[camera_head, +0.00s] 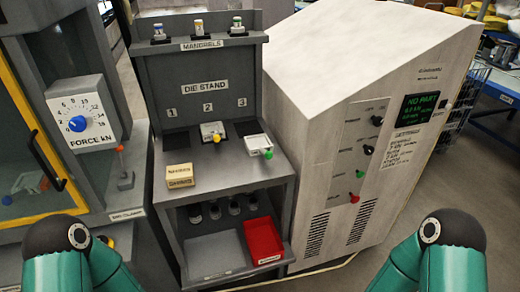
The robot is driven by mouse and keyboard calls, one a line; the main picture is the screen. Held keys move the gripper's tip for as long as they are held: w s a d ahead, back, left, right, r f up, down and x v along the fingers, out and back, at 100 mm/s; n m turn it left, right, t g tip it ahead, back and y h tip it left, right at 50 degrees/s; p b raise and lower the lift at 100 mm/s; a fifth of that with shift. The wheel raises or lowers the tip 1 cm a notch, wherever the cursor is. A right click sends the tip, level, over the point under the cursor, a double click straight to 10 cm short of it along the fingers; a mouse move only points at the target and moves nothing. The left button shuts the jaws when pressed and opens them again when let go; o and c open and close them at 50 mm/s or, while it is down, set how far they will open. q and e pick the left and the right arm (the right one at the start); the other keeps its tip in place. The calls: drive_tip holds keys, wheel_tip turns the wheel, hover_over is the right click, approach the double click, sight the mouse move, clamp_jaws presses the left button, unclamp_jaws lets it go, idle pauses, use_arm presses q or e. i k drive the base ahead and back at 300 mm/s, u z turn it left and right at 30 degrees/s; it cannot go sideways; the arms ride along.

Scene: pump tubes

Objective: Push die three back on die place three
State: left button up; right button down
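The die stand has places marked 1, 2 and 3 on its back panel. A pale die with a green knob, which I take as die three (256,142), sits below the label 3. It lies forward of the dark pad of place three (246,128), its knob toward the shelf's front. Whether it overlaps the pad is hard to tell. A die with a yellow knob (211,130) sits at place two. Place one (177,140) shows a bare dark pad. Parts of my two arms show at the bottom left and right corners; neither gripper is visible.
A tan block (180,176) stands at the shelf's front left. Below are a red tray (264,241) and a grey tray (216,254). A large control cabinet (350,60) stands close on the right. A yellow-framed press (40,130) with a force dial (82,115) stands left.

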sight(260, 144)
drive_tip(key=z, duration=0.05)
drive_tip(key=i, duration=0.45)
drive_tip(key=u, duration=0.2)
drive_tip(key=k, duration=0.75)
drive_tip(key=z, duration=0.05)
drive_tip(key=i, duration=0.85)
drive_tip(key=z, duration=1.15)
